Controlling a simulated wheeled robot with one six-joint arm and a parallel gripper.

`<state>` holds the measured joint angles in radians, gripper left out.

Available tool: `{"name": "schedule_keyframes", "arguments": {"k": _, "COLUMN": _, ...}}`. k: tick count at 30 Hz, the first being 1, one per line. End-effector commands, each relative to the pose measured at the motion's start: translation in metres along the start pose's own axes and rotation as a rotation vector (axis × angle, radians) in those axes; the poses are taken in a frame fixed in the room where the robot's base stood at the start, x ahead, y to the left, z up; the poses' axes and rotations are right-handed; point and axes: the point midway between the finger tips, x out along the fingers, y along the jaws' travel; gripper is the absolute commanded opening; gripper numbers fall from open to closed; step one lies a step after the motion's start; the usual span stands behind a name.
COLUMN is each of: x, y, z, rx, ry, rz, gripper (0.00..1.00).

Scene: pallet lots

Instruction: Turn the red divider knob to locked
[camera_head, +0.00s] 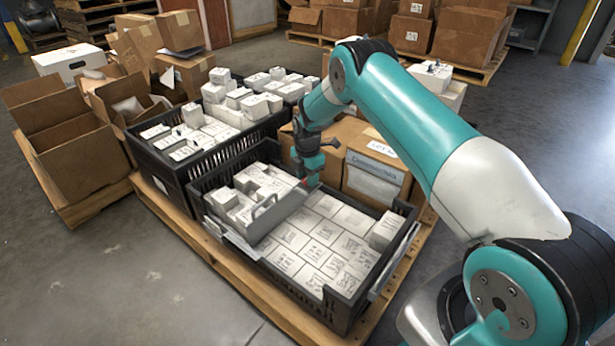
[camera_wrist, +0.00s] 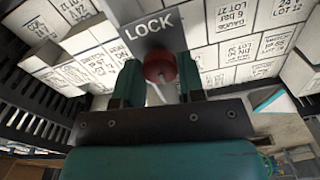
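The red divider knob (camera_wrist: 160,67) sits by a grey plate (camera_wrist: 152,27) marked LOCK in the wrist view. In the head view only a small red bit (camera_head: 303,182) of it shows at the end of the grey divider (camera_head: 277,214). My gripper (camera_wrist: 161,75) has one finger on each side of the knob, with no clear gap, and looks shut on it. A pale line runs below the knob between the fingers. I cannot tell which way the knob is turned. In the head view my gripper (camera_head: 305,182) reaches down over the divider's far end.
The divider stands in a black crate (camera_head: 338,311) of white boxes, packed flat on its right and uneven on its left. Another black crate (camera_head: 160,167) stands behind. A labelled cardboard box (camera_head: 376,178) is close to my gripper. Open floor (camera_head: 80,270) lies at left.

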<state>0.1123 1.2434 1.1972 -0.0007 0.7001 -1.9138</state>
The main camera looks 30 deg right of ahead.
Motion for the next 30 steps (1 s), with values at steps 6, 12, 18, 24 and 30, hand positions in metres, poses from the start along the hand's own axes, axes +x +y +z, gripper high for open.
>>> {"name": "schedule_keyframes", "arguments": {"k": 6, "x": -0.0001, "y": -0.0001, "z": 0.0, "rx": 0.001, "ry": 0.0, "rz": 0.0, "gripper": 0.12}}
{"name": "schedule_keyframes", "arguments": {"k": 12, "x": -0.0006, "y": -0.0002, "z": 0.0, "rx": 0.028, "ry": 0.0, "rz": -0.001, "gripper": 0.12}}
{"name": "schedule_keyframes", "arguments": {"k": 18, "x": -0.0012, "y": -0.0005, "z": 0.0001, "rx": 0.123, "ry": 0.0, "rz": -0.002, "gripper": 0.12}}
{"name": "schedule_keyframes", "arguments": {"k": 24, "x": -0.0018, "y": -0.0003, "z": 0.0004, "rx": 0.287, "ry": 0.0, "rz": -0.002, "gripper": 0.12}}
{"name": "schedule_keyframes", "arguments": {"k": 30, "x": -0.0015, "y": -0.0002, "z": 0.0005, "rx": 0.478, "ry": -0.001, "rz": -0.001, "gripper": 0.12}}
